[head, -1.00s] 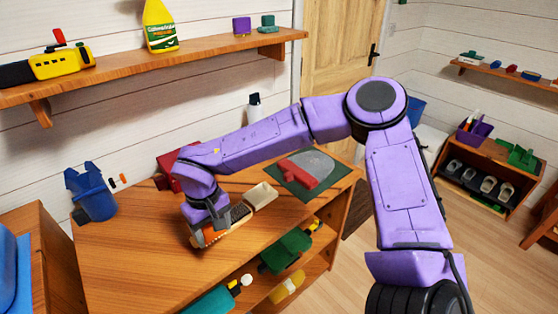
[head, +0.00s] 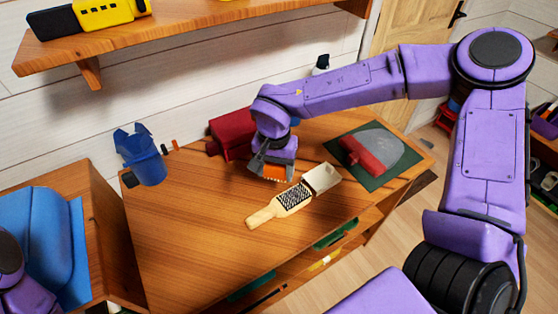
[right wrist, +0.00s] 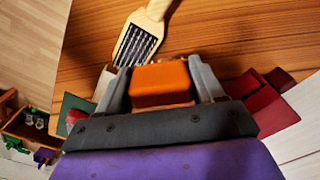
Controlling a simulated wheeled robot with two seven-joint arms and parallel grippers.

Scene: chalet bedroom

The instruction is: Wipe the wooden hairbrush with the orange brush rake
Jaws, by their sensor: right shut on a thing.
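The wooden hairbrush (head: 292,199) lies on the wooden dresser top, its dark bristles facing up and its handle pointing to the front left. It also shows in the right wrist view (right wrist: 140,42). My right gripper (head: 270,174) is shut on the orange brush rake (right wrist: 160,83), whose orange block sits between the two grey fingers. The gripper is just behind the hairbrush and to its left, apart from it in the head view. My left gripper is not in view; only a purple part of that arm shows at the lower left.
A pale small tray (head: 322,178) lies by the hairbrush's head. A green mat (head: 388,172) with a red-handled grey tool is to the right. A red box (head: 230,128) is behind my gripper, a blue bin (head: 143,158) at left. The front left of the top is clear.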

